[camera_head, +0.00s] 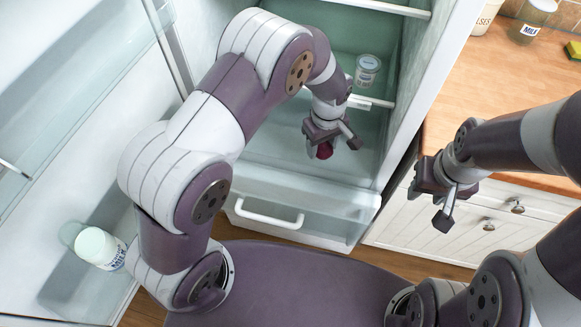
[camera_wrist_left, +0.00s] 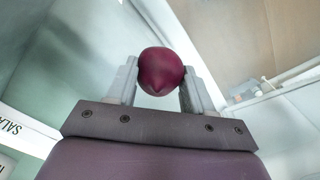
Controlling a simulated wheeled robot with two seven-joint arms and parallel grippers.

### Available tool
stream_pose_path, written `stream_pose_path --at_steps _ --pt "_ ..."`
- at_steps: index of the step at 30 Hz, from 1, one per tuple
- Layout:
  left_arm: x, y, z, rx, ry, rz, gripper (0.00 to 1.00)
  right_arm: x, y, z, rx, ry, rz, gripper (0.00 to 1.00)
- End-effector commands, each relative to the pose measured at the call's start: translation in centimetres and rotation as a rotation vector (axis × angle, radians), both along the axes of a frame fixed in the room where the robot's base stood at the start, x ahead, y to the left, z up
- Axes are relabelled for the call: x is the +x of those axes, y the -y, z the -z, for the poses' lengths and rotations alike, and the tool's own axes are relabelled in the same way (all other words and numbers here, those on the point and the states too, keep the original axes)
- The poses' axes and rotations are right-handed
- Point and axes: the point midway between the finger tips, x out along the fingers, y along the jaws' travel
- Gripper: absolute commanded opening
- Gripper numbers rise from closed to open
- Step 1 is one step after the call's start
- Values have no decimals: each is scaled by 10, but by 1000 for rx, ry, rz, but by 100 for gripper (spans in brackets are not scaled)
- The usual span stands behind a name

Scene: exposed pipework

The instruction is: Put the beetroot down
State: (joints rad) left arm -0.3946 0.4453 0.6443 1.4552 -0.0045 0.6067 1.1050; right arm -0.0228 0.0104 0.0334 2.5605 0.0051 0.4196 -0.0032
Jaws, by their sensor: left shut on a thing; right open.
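The dark red beetroot (camera_head: 324,151) is between the fingers of my left gripper (camera_head: 335,146), inside the open fridge above a glass shelf (camera_head: 270,135). In the left wrist view the beetroot (camera_wrist_left: 161,72) sits between both fingertips of the left gripper (camera_wrist_left: 160,85), its pointed end towards the camera. The head view does not clearly show whether the beetroot touches the shelf. My right gripper (camera_head: 440,200) is open and empty in front of the wooden counter, to the right of the fridge.
A jar (camera_head: 367,70) stands on a fridge shelf behind my left gripper. A drawer with a white handle (camera_head: 269,215) is below. A milk bottle (camera_head: 100,248) sits in the open fridge door at left.

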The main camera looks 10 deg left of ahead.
Motion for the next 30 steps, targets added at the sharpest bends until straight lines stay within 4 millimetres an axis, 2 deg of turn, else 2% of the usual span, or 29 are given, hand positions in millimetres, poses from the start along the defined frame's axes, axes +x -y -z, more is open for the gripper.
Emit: stream_pose_path --at_steps 3,6,10,13,18,30 --pt "-20 -33 18 2 -5 -4 21 0 0 -8 0 1 0 43" --pt "-34 -55 34 1 -5 -4 21 0 0 -10 0 1 0 43" --pt "-45 -73 48 1 -2 -1 21 0 0 -10 0 1 0 43" --pt "-48 -78 58 1 -2 1 21 0 0 -10 0 1 0 43" --pt "-49 -78 88 1 -3 2 21 0 0 -8 0 0 0 43" --pt "-48 -78 96 1 -1 2 21 0 0 -5 0 0 0 43"
